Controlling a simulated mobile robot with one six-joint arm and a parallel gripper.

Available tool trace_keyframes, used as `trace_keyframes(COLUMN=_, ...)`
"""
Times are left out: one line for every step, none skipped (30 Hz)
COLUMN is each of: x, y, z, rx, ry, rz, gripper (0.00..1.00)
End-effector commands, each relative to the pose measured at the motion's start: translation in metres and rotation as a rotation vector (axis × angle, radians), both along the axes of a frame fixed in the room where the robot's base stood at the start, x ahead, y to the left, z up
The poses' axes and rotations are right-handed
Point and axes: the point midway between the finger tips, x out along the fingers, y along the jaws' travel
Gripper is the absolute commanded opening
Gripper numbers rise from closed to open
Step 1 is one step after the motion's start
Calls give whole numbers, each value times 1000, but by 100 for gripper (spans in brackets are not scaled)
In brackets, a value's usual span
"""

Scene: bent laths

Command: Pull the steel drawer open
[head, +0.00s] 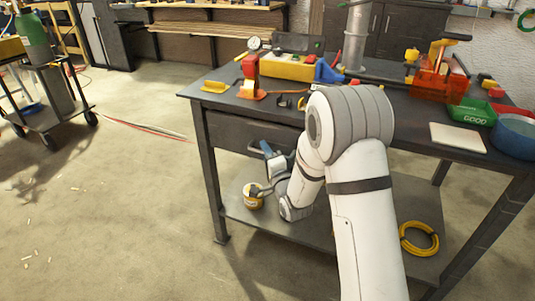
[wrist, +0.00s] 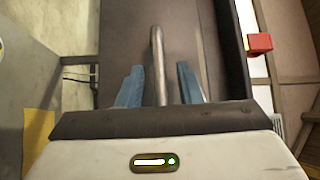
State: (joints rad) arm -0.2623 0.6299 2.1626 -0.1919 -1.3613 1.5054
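The steel drawer (head: 228,130) is the dark front under the workbench top; it looks shut, flush with the bench frame. In the wrist view its front (wrist: 195,30) fills the middle, with the metal bar handle (wrist: 157,60) running up the picture. My gripper (head: 270,148) is at the drawer front, partly hidden by my arm. In the wrist view its two blue fingers (wrist: 158,88) are apart, one on each side of the handle, with a gap visible on both sides. How deep the handle sits between them is hard to tell.
The lower shelf (head: 330,245) holds a yellow hose coil (head: 419,238) and a tin (head: 253,197). Floor left of the bench is mostly clear.

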Motion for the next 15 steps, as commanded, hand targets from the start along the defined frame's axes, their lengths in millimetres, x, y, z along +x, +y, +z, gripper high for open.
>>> trace_keyframes(x=1, y=0, z=0, rx=0, ry=0, rz=0, gripper=33)
trace_keyframes(x=1, y=0, z=0, rx=0, ry=0, rz=0, gripper=33)
trace_keyframes(x=1, y=0, z=0, rx=0, ry=0, rz=0, gripper=33)
trace_keyframes(x=1, y=0, z=0, rx=0, ry=1, rz=-1, gripper=33)
trace_keyframes(x=1, y=0, z=0, rx=0, ry=1, rz=-1, gripper=33)
trace_keyframes(x=1, y=0, z=0, rx=0, ry=1, rz=-1, gripper=33)
trace_keyframes(x=1, y=0, z=0, rx=0, ry=1, rz=-1, gripper=33)
trace_keyframes(x=1, y=0, z=0, rx=0, ry=1, rz=-1, gripper=31)
trace_keyframes(x=1, y=0, z=0, rx=0, ry=1, rz=-1, gripper=28)
trace_keyframes(x=1, y=0, z=0, rx=0, ry=1, rz=-1, gripper=25)
trace_keyframes(x=1, y=0, z=0, rx=-1, ry=0, rz=-1, gripper=23)
trace_keyframes(x=1, y=0, z=0, rx=-1, ry=0, rz=-2, gripper=19)
trace_keyframes(x=1, y=-1, z=0, rx=-1, ry=0, rz=-2, gripper=17)
trace_keyframes(x=1, y=-1, z=0, rx=-1, ry=0, rz=-2, gripper=15)
trace_keyframes(x=1, y=-1, z=0, rx=-1, ry=0, rz=-2, gripper=11)
